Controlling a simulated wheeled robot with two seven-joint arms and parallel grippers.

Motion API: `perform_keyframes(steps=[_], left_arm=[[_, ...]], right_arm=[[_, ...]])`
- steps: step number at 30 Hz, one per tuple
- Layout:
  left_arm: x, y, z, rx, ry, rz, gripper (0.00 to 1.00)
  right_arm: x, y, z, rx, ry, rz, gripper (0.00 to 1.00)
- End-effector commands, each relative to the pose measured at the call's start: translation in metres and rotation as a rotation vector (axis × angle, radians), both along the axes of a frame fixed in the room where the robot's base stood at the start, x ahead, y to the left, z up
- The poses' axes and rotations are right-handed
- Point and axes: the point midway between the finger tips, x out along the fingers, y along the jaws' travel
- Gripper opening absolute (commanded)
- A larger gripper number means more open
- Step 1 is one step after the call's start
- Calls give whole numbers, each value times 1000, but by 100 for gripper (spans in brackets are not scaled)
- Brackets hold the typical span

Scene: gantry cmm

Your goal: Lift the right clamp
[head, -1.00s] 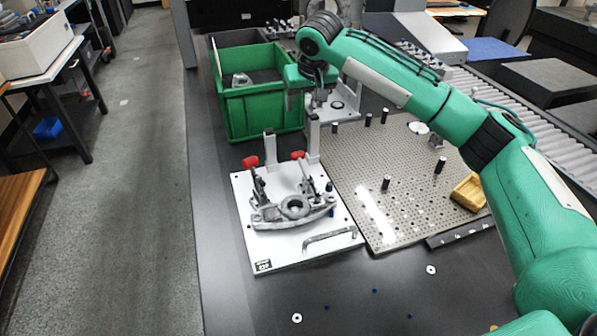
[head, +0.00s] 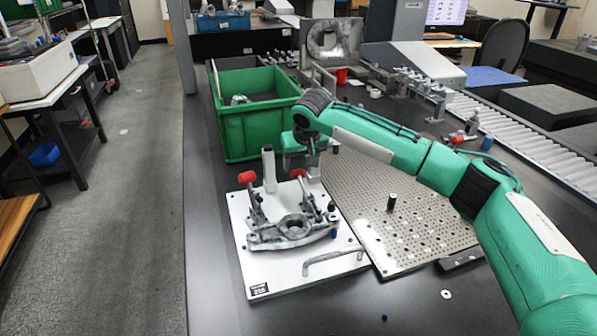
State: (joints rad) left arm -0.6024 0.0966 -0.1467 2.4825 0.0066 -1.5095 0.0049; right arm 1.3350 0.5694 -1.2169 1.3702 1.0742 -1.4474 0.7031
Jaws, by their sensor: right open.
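The right clamp (head: 298,174) has a red-tipped handle and stands on the right of a white fixture plate (head: 237,219). The left clamp (head: 247,177), also red-tipped, stands beside it. A grey cast part (head: 268,239) lies on the plate between and in front of the clamps. My right gripper (head: 300,164) points down, open, just behind and above the right clamp's red tip. Its fingers are partly hard to tell from the grey post there, and I see no grasp on the handle. My left gripper is out of view.
A grey post (head: 268,168) rises at the plate's back, and a grab handle (head: 335,258) sits at its front right. A green bin (head: 240,130) stands behind. A perforated plate (head: 415,235) with a black peg (head: 391,202) lies to the right, under my arm.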

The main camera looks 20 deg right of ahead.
Motion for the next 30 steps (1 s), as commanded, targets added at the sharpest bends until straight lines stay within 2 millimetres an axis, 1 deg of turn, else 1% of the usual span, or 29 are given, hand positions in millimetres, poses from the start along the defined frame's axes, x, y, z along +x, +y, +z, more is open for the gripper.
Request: perform_keyframes(steps=[1, 3, 9, 19, 20, 21, 23, 24, 28, 29, 30], left_arm=[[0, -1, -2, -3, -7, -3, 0], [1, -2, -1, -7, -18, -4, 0], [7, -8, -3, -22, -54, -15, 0], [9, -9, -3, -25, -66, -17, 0], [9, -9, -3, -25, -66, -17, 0], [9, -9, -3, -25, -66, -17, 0], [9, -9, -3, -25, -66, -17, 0], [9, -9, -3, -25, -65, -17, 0], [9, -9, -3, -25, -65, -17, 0], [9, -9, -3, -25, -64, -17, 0], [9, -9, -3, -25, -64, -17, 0]], right_arm=[[4, 0, -10, 0, 1, -1, 60], [8, 0, -20, -1, 1, 0, 60], [15, 1, -38, 1, 0, 1, 60], [17, 1, -41, 1, 0, 1, 60], [17, 1, -41, 1, 0, 1, 58], [17, 1, -41, 1, 0, 1, 50], [17, 1, -41, 1, 0, 0, 38], [17, 1, -41, 1, 0, 1, 31], [17, 1, -41, 1, 0, 0, 5], [17, 1, -41, 1, 0, 0, 0], [17, 1, -41, 1, 0, 0, 0]])
